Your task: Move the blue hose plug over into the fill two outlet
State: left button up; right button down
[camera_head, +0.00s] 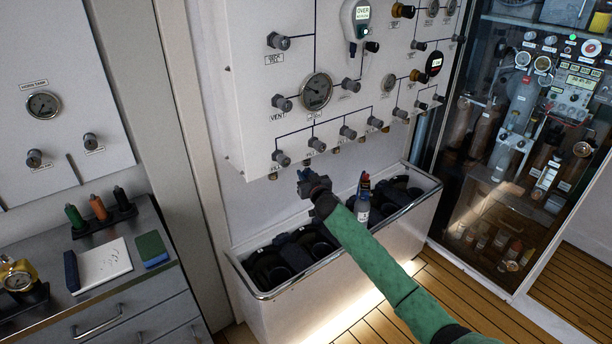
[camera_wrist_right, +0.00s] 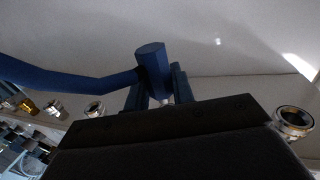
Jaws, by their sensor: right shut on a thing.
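My right gripper (camera_head: 304,178) is below the lower edge of the white gas panel (camera_head: 240,110). It is shut on the blue hose plug (camera_wrist_right: 152,62), which stands up between its fingers in the right wrist view with its blue hose (camera_wrist_right: 60,78) running off left. In the head view only a little blue of the plug shows at the fingertips. Outlets line the panel's lower edge, one at the left (camera_head: 273,177). In the wrist view one ring-shaped outlet (camera_wrist_right: 293,122) is right of the plug and another (camera_wrist_right: 94,109) left, both apart from it. I cannot read which is fill two. My left gripper is out of view.
A white trough (camera_head: 262,293) with black cylinders stands below the panel; a blue-and-red-topped bottle (camera_head: 362,200) is in it, close to my right arm. A steel counter (camera_head: 120,305) with coloured handles is at left. A glass cabinet (camera_head: 500,150) is at right.

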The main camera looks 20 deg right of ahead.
jog(key=shift+r+p, duration=1.3)
jog(key=shift+r, duration=0.35)
jog(key=c, duration=1.1)
grip_release()
jog(key=shift+s+f, duration=0.1)
jog(key=shift+s, duration=0.1)
jog(key=s+b, duration=0.2)
jog(key=s, duration=0.5)
jog(key=shift+s+d, duration=0.15)
jog(key=shift+d, duration=0.2)
